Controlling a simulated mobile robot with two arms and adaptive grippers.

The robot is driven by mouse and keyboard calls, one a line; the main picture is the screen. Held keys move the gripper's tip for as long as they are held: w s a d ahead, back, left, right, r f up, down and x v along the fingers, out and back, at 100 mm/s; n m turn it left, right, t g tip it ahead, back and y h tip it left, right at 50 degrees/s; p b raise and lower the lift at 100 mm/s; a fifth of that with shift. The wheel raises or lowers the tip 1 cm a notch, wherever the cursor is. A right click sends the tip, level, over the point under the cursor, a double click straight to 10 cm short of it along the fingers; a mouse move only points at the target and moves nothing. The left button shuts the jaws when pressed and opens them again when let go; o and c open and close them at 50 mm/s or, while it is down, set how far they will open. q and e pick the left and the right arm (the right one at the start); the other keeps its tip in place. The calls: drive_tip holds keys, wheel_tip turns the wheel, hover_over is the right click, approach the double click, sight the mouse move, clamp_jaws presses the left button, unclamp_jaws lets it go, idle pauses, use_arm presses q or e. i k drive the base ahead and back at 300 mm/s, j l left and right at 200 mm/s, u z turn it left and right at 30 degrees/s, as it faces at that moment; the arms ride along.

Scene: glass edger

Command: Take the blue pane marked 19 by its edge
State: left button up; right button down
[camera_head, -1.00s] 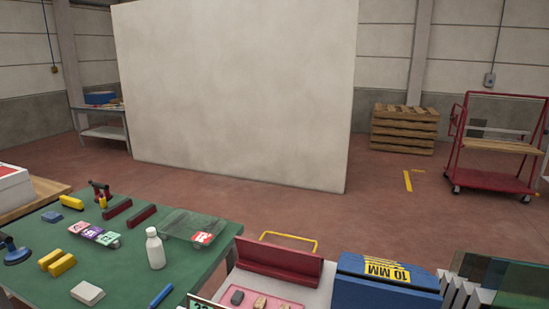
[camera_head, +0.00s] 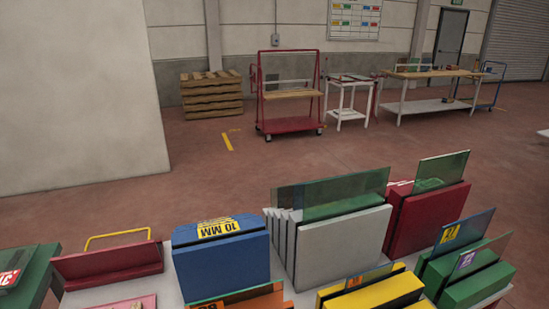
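No pane can be clearly read as 19. A bluish pane (camera_head: 471,229) with a yellow label stands upright in a green slotted block at the right; its number is too small to read. A second pane (camera_head: 488,253) with a purple label stands just in front of it. An orange pane (camera_head: 250,294) with a dark number sits at the bottom edge. Neither of my grippers is in view.
Panes also stand in a grey rack (camera_head: 335,250) and a red block (camera_head: 425,220). A blue 10 MM case (camera_head: 222,262) and a dark red holder (camera_head: 108,263) stand to the left. Beyond is open floor (camera_head: 260,185), with a red cart (camera_head: 290,125) further back.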

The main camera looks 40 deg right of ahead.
sight(366, 278)
drive_tip(key=z, duration=2)
drive_tip(key=i+l+u, duration=0.15)
drive_tip(key=l, duration=0.25)
drive_tip(key=i+l+u, duration=0.1)
drive_tip(key=l, duration=0.3)
drive_tip(key=i+l+u, duration=0.15)
drive_tip(key=l, duration=0.25)
drive_tip(key=i, duration=0.05)
